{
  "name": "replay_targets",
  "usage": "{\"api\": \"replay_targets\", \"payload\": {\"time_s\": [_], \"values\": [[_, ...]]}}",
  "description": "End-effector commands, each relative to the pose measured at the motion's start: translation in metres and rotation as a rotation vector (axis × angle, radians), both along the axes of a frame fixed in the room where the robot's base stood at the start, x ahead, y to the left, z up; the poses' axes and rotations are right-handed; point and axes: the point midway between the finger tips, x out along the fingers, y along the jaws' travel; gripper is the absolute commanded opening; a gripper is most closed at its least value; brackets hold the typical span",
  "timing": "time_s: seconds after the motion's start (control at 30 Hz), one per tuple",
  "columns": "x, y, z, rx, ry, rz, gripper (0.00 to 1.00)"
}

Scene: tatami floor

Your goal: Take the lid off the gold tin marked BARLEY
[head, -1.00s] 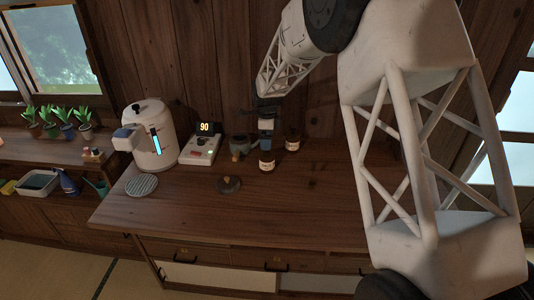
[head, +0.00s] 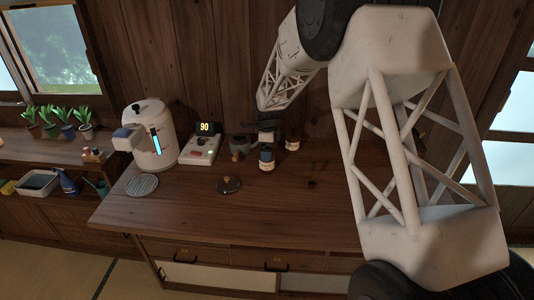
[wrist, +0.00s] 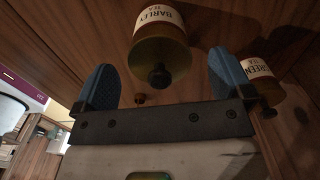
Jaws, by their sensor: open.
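The gold tin marked BARLEY (wrist: 160,25) is at the top middle of the wrist view, with its lid (wrist: 158,58) on and a dark knob (wrist: 159,76) pointing toward the camera. In the head view the tin (head: 267,168) stands on the counter, its top partly hidden by my gripper. My gripper (wrist: 166,82) is open, its two blue fingers on either side of the knob with visible gaps. In the head view my gripper (head: 267,150) is low over the tin. I cannot tell the exact height of the fingers against the lid.
A tin marked GREEN (wrist: 260,75) stands close beside the right finger; it also shows in the head view (head: 292,144). A small pot (head: 240,144), a device reading 90 (head: 202,148) and a white kettle (head: 150,140) stand left. A dark round lid (head: 228,185) and a grey round mat (head: 142,185) lie in front.

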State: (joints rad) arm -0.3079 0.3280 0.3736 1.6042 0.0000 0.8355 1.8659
Motion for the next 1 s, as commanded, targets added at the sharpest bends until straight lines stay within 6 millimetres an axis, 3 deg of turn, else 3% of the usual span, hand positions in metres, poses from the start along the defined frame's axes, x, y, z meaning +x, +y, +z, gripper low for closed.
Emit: {"api": "replay_targets", "payload": {"time_s": [0.4, 0.77, 1.0], "values": [[-0.0001, 0.0, 0.0001, 0.0, 0.0, 0.0, 0.98], [-0.0001, 0.0, 0.0001, 0.0, 0.0, 0.0, 0.44], [0.0, 0.0, 0.0002, 0.0, 0.0, 0.0, 0.44]]}}
